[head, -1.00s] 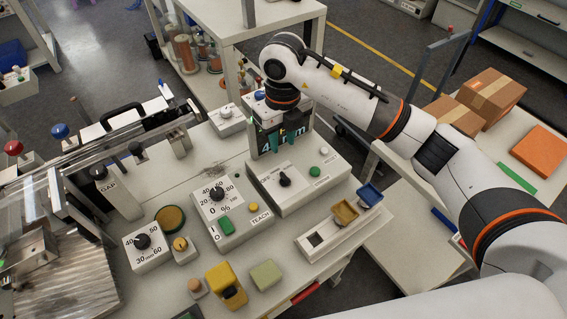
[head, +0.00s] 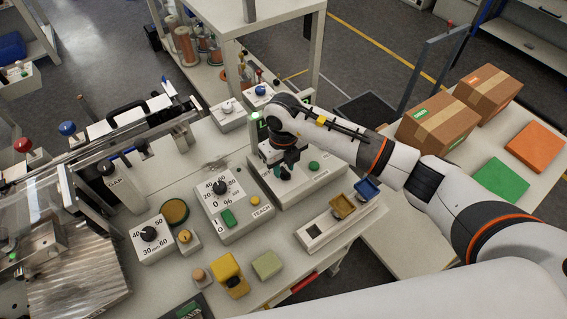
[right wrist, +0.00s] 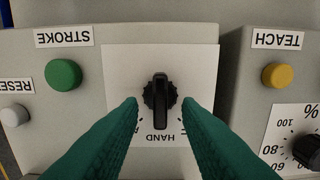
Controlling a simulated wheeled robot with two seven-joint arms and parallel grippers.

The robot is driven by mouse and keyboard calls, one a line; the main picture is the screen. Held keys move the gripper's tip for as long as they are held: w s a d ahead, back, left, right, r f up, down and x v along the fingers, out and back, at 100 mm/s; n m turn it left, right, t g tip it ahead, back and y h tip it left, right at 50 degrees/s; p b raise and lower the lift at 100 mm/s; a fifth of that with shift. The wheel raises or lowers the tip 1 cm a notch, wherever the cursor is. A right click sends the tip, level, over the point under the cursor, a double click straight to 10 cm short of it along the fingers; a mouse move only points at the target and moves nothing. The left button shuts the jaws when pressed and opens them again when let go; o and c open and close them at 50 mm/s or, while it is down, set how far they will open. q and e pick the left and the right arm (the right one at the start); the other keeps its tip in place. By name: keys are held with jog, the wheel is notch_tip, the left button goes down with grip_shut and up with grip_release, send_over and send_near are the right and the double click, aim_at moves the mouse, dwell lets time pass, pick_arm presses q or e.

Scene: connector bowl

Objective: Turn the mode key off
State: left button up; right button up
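The mode key is a black rotary knob (right wrist: 160,97) on a white plate (right wrist: 117,62) of a grey control box (head: 322,182). In the right wrist view its bar stands upright in the picture, with one end towards the upside-down HAND label (right wrist: 153,138). Other position labels are mostly hidden by my fingers. My right gripper (right wrist: 160,103) is open, with one teal finger on each side of the knob and a visible gap on both sides. In the head view my right gripper (head: 281,168) is over the box and hides much of the knob. My left gripper is not in view.
A green STROKE button (right wrist: 63,75) and a white RESET button (right wrist: 14,115) sit beside the knob. The TEACH box with a yellow button (right wrist: 278,76) stands close by.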

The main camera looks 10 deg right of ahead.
grip_shut()
jog(key=shift+f+n+b, duration=0.15)
jog(key=shift+n+b, duration=0.85)
jog(key=shift+b, duration=0.15)
jog(key=n+b, duration=0.4)
jog(key=shift+a, duration=0.15)
jog(key=shift+s+a+r+n+b, duration=0.1)
jog(key=shift+n+b, duration=0.65)
jog(key=shift+b, duration=0.15)
jog(key=shift+s+r+n+b, duration=0.1)
jog(key=shift+n+b, duration=0.65)
jog(key=shift+b, duration=0.15)
